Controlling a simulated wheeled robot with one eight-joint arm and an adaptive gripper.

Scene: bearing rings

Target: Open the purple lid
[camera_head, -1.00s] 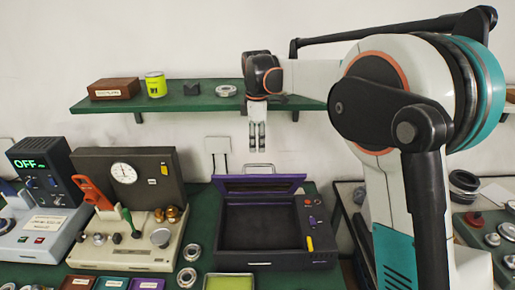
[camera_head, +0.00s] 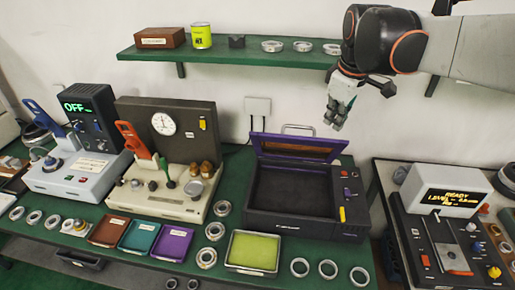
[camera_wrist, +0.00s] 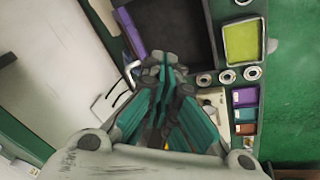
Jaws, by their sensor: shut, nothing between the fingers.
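The purple lid (camera_head: 298,149) is on a black box (camera_head: 305,225) on the green bench. The lid stands raised and tilted back at the box's rear edge, and the dark inside of the box shows. A metal handle (camera_head: 298,128) rises at the lid's top edge. In the wrist view the purple lid (camera_wrist: 130,32) is seen from above as a narrow strip beside the dark box interior (camera_wrist: 172,28). My gripper (camera_head: 335,114) is shut and empty, up in the air above and to the right of the lid, apart from it. It also fills the middle of the wrist view (camera_wrist: 163,68).
A green shelf (camera_head: 225,52) with a yellow can (camera_head: 201,35) and rings runs along the wall behind. A gauge tester (camera_head: 165,150) stands left of the box. A yellow-green tray (camera_head: 253,252) and several rings lie in front. A side table holds a level device (camera_head: 445,190).

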